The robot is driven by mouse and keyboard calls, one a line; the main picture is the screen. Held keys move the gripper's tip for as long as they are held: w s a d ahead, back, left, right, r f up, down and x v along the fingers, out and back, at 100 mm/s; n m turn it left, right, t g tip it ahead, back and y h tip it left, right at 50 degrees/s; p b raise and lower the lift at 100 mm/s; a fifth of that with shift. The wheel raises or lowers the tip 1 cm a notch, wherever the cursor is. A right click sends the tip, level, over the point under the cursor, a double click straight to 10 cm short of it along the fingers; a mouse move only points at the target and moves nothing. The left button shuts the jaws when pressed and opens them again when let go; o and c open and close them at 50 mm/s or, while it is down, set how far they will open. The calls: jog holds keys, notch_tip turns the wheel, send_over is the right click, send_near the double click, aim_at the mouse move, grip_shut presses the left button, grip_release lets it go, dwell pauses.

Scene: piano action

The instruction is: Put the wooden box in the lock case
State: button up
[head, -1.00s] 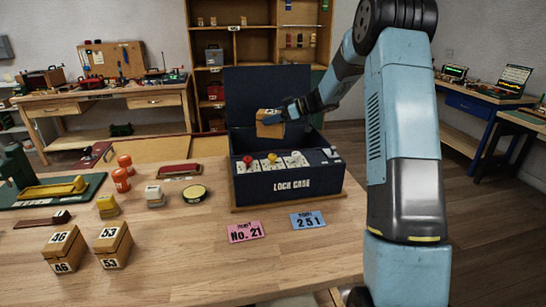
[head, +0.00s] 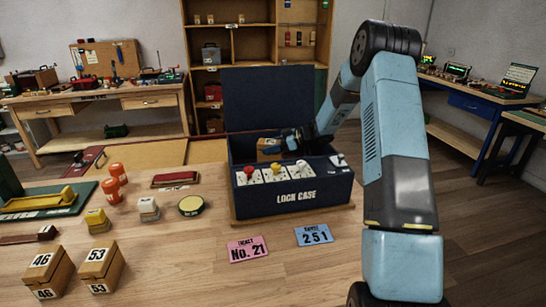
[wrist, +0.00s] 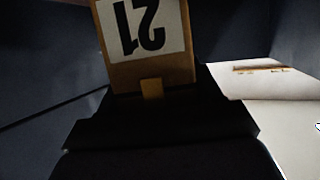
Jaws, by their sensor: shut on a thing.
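The lock case (head: 292,197) is a dark blue box with its lid raised at the back, standing on the wooden table. My gripper (head: 291,143) reaches into its open top from the right. It is shut on a wooden box (head: 267,150), which is low inside the case behind the front panel. In the wrist view, the wooden box (wrist: 150,70) carries a white label reading 21, upside down, with dark case walls around it. Its underside is hidden, so I cannot tell whether it touches the case floor.
Two wooden boxes, 46 (head: 48,272) and 53 (head: 101,265), stand at the front left. A pink No. 21 card (head: 248,249) and a blue 251 card (head: 314,235) lie before the case. Switches line the case's front panel (head: 280,174).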

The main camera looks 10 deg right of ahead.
jog(key=shift+f, duration=1.9)
jog(key=shift+f, duration=0.15)
jog(key=o, duration=1.2)
